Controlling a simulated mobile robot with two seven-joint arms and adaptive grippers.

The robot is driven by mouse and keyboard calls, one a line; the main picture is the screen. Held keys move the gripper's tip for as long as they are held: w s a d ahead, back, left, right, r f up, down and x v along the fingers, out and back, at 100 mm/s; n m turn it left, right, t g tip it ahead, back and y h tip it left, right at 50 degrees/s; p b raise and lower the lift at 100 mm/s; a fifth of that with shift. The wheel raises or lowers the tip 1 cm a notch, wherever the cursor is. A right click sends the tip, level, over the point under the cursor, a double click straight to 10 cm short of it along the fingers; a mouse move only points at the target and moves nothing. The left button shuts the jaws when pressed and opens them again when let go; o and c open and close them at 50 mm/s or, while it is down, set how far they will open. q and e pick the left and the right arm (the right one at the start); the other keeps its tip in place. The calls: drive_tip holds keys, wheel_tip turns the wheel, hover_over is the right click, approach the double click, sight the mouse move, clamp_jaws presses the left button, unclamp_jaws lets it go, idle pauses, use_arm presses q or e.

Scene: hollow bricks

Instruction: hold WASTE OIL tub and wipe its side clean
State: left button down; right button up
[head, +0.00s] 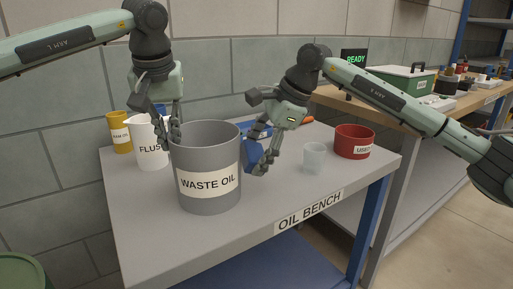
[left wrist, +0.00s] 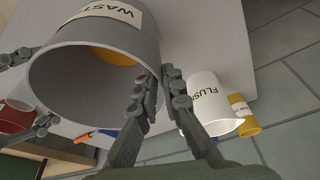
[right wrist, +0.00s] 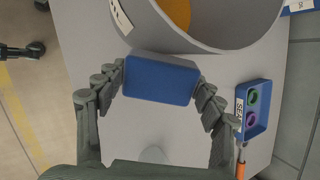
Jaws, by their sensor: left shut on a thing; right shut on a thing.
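The grey WASTE OIL tub (head: 208,203) stands upright on the bench, its label facing front. Yellow oil (left wrist: 105,53) shows inside it. My left gripper (head: 174,130) is shut on the tub's wall at the rim, on its left back side; the pinch shows in the left wrist view (left wrist: 163,82). My right gripper (head: 262,160) is shut on a blue block like a sponge (right wrist: 161,79), to the right of the tub. The sponge is close to the tub's side; I cannot tell if they touch. No dirt on the tub's side is clearly visible.
The white FLUSH jug (head: 150,150) and a yellow can (head: 121,134) stand left of the tub. A clear cup (head: 314,158) and red USED tub (head: 354,141) stand right. A blue tray of rings (right wrist: 268,123) and an orange handle (right wrist: 240,170) lie behind. The bench's front is clear.

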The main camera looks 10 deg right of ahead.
drive_tip(key=shift+a+f, duration=0.1)
drive_tip(key=shift+f, duration=1.2)
drive_tip(key=shift+r, duration=3.25)
drive_tip(key=shift+f, duration=3.25)
drive_tip(key=shift+r, duration=1.8)
